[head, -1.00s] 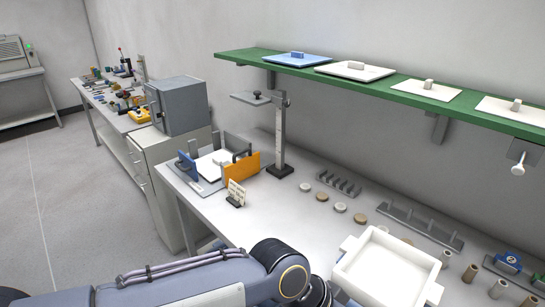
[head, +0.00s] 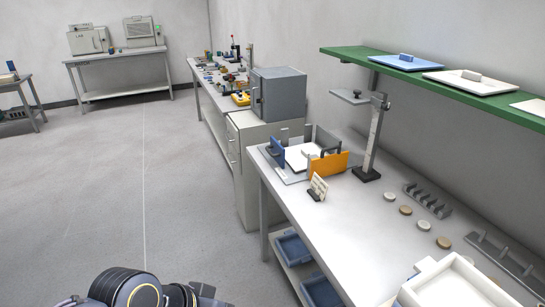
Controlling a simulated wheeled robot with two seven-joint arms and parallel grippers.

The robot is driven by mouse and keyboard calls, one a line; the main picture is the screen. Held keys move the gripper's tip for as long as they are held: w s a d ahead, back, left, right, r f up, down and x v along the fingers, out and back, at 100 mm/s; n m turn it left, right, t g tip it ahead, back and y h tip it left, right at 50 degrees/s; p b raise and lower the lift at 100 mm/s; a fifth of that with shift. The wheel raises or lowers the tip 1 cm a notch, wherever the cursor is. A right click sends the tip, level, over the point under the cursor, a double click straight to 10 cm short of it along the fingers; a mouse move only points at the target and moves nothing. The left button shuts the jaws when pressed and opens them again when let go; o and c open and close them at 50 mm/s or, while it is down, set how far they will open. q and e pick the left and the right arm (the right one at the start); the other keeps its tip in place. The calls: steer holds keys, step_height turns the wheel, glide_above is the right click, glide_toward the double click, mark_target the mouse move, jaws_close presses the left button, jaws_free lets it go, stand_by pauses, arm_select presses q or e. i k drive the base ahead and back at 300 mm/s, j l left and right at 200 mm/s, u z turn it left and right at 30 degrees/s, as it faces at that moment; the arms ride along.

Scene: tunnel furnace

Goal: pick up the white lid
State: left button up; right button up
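A flat white lid (head: 490,84) with a block handle lies on the green wall shelf (head: 440,88) at the upper right. Another whitish lid (head: 532,106) is cut off by the right edge. A blue lid (head: 409,63) lies to the left of the white one. A flat white piece (head: 298,157) with a light block on it sits in a fixture on the bench; I cannot tell whether it is a lid. Only a part of my own arm shows at the bottom left, far from the shelf. Neither gripper is in view.
The bench (head: 345,225) holds an orange plate (head: 328,165), a grey stand (head: 372,140), several small discs and a white tray (head: 450,285) at the right. A grey cabinet box (head: 278,93) stands behind. The floor (head: 85,190) at the left is clear.

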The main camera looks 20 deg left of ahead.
mark_target(296, 156)
steer(key=u, duration=0.55)
steer(key=z, duration=1.4)
steer(key=u, duration=1.4)
steer(key=z, duration=0.35)
steer(key=i+j+z, duration=0.4)
steer(key=j+z, duration=0.15)
steer(key=i+j+z, duration=0.15)
steer(key=j+z, duration=0.15)
steer(key=j, duration=0.2)
steer(key=i+j, duration=0.15)
steer(key=j, duration=0.3)
steer(key=i+j+z, duration=0.1)
steer(key=j, duration=0.3)
steer(key=i+j, duration=0.15)
steer(key=j, duration=0.3)
steer(key=i+j+z, duration=0.1)
steer(key=j, duration=0.35)
steer(key=i+j, duration=0.15)
steer(key=j, duration=0.3)
steer(key=i+j+z, duration=0.1)
steer(key=j, duration=0.35)
steer(key=i+j, duration=0.1)
steer(key=j, duration=0.35)
